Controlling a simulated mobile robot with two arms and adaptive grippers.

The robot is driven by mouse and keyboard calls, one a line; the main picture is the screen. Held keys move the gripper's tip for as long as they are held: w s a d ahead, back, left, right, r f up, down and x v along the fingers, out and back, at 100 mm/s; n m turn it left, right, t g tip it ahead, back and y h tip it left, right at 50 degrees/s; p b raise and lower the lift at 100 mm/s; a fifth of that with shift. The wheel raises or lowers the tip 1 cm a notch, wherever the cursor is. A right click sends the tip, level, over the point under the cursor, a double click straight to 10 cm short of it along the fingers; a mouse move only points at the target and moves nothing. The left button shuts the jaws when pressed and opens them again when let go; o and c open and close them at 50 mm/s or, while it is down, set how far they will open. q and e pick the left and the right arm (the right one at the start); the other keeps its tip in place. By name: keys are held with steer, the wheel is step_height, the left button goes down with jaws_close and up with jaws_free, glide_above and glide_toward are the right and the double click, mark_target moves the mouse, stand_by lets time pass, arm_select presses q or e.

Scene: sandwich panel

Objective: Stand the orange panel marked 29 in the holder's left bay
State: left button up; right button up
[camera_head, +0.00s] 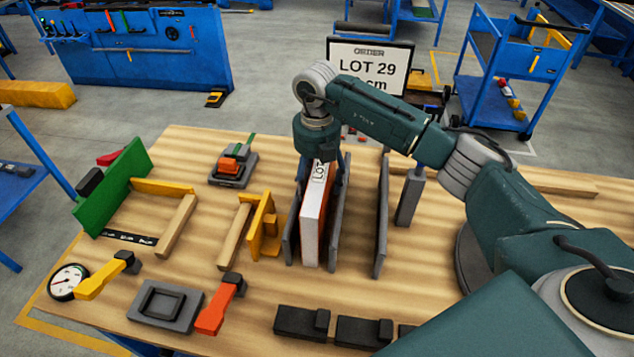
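The orange panel (312,222) stands upright in the left bay of the grey holder (380,225), between its left and middle dividers. Its pale front edge and a strip of orange face show. The holder's right bay is empty. My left gripper is not in view.
A sign (369,68) reading "LOT 29" stands behind the table. A green plate (113,190), yellow bracket (264,228) and wooden bars lie left of the holder. A gauge (68,281), grey tray (165,304) and black blocks (302,322) line the front.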

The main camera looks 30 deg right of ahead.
step_height(320, 180, up, 12)
stand_by(0.6)
stand_by(0.4)
